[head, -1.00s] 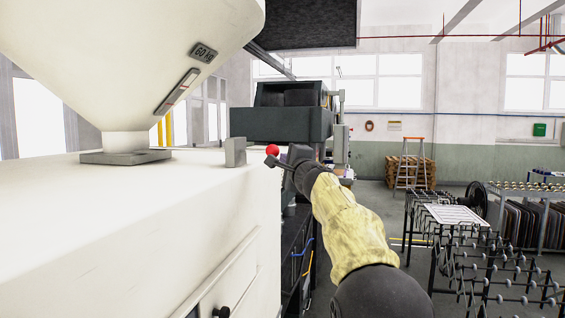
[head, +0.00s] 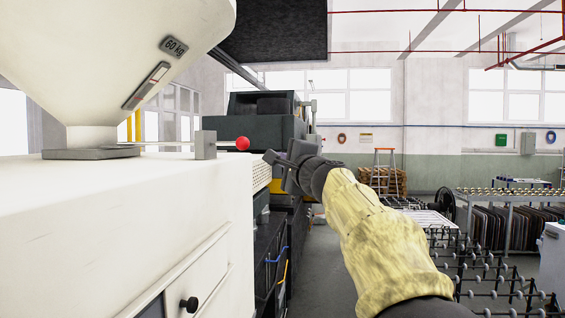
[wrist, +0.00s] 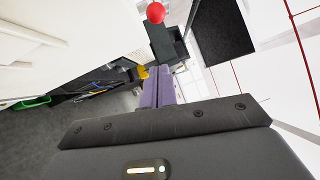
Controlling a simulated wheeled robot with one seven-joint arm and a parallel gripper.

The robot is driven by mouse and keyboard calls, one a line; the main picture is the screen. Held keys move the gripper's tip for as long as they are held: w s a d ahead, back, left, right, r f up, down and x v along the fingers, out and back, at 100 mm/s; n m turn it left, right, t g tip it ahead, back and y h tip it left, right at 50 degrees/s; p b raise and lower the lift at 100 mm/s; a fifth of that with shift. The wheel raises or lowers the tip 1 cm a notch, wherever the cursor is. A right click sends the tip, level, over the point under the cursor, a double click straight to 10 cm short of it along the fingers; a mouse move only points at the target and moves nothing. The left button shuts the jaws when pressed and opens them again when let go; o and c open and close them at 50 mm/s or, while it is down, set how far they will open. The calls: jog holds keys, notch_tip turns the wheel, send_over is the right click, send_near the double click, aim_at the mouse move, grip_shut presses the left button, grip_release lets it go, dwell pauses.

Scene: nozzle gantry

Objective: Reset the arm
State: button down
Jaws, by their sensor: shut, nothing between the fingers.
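My gripper (head: 268,157) is at the end of my yellow-sleeved arm in the head view. It is shut and empty, just right of a red ball-shaped knob (head: 242,143) and apart from it.
A white hopper (head: 110,60) marked 60 kg stands on the machine at the left. A dark machine (head: 265,120) is behind. Black racks (head: 480,265) stand at the right. An orange-topped ladder (head: 384,165) is at the back. The floor between the machine and racks looks clear.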

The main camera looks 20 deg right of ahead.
jog(key=shift+d, duration=0.1)
jog(key=s+a+f+n+g, duration=0.2)
jog(key=f+n+g, duration=0.1)
jog(key=f, duration=0.7)
jog(key=s+a+f+n+g, duration=0.2)
jog(key=f+g, duration=0.1)
jog(key=f, duration=0.7)
jog(key=s+a+f+n+g, duration=0.2)
jog(key=f+n+g, duration=0.1)
jog(key=f, duration=0.8)
jog(key=s+a+f+n+g+h, duration=0.1)
jog(key=s+f+n+g, duration=0.6)
jog(key=s+f, duration=1.5)
jog(key=s+n+h, duration=0.1)
jog(key=n, duration=0.2)
jog(key=shift+s+f+g, duration=0.35)
jog(key=shift+s+g, duration=0.05)
jog(key=shift+a, duration=0.1)
